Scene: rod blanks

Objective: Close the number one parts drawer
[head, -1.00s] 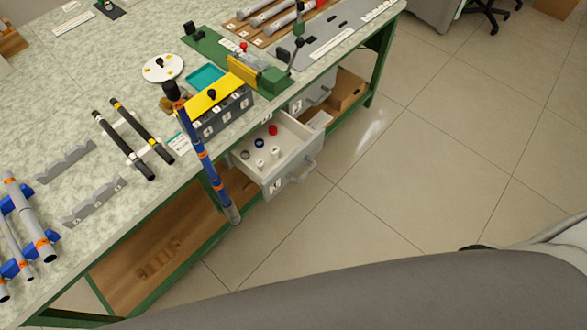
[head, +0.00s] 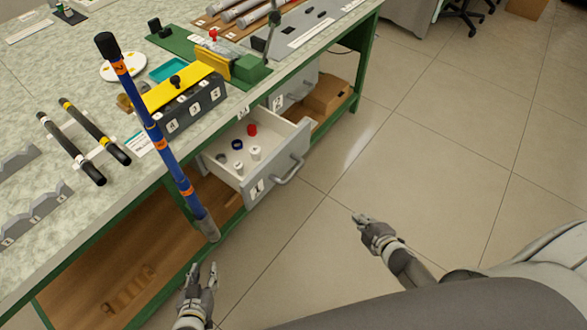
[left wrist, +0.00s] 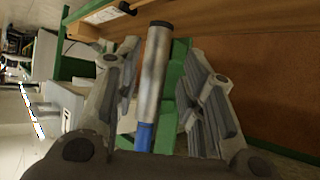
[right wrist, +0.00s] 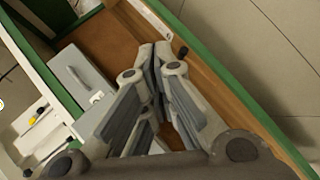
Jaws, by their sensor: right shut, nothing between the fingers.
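The number one parts drawer (head: 271,181) is pulled out from under the bench in the head view. Its grey front has a bar handle (head: 289,170), and several small red, blue and white caps (head: 252,130) lie inside. My left gripper (head: 202,272) is open, low in front of the bench and apart from the drawer. My right gripper (head: 360,220) is shut and empty over the floor, right of the drawer handle and not touching it. A grey drawer front with a handle also shows in the right wrist view (right wrist: 82,78); its number is unreadable there.
A long blue rod (head: 160,140) with orange bands slants past the bench edge; its grey end (left wrist: 152,75) shows between my left fingers in the left wrist view. Drawer two (head: 295,92) sits behind drawer one.

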